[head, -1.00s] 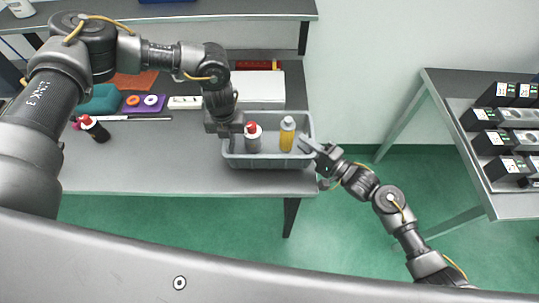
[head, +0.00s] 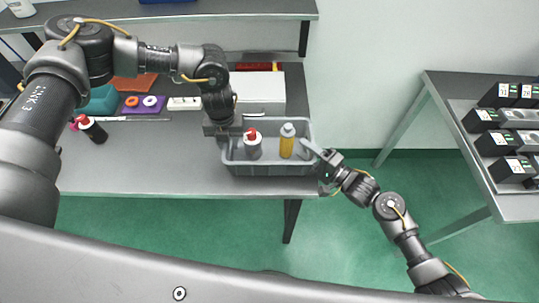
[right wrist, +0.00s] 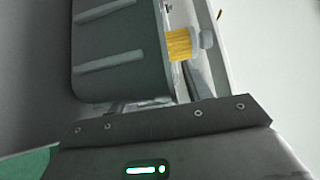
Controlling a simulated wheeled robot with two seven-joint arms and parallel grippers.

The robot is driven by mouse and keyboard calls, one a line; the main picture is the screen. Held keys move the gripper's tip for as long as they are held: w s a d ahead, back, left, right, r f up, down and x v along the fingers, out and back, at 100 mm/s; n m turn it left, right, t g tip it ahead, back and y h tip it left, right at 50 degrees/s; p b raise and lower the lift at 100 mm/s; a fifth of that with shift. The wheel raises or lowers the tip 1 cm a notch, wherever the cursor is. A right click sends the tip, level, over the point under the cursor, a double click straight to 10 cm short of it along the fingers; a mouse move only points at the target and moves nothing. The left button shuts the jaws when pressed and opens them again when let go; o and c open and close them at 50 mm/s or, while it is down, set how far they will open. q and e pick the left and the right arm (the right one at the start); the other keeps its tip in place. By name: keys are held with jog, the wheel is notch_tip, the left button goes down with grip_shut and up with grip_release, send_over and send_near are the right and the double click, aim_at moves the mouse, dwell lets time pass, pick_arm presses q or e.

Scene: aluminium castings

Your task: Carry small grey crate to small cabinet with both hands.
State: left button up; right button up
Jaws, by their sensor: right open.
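The small grey crate (head: 268,169) stands on the table near its right front corner. It holds a red-capped bottle (head: 253,150) and a yellow bottle (head: 287,147) with a grey cap, both upright. My left gripper (head: 238,131) is at the crate's left rim; its fingertips are partly hidden and I cannot tell whether they are shut. My right gripper (head: 312,149) is open at the crate's right rim. In the right wrist view the crate's ribbed wall (right wrist: 112,62) and the yellow bottle (right wrist: 180,45) are close up.
A second table (head: 452,140) with several black boxes stands at right. Green floor (head: 385,228) lies between them.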

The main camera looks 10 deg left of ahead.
pick_arm(q)
notch_tip(320, 180, up, 11)
jog(key=shift+s+f, duration=0.1)
jog(key=shift+f, duration=0.05)
pick_arm(e)
jog(key=v, duration=1.2)
dwell(0.4)
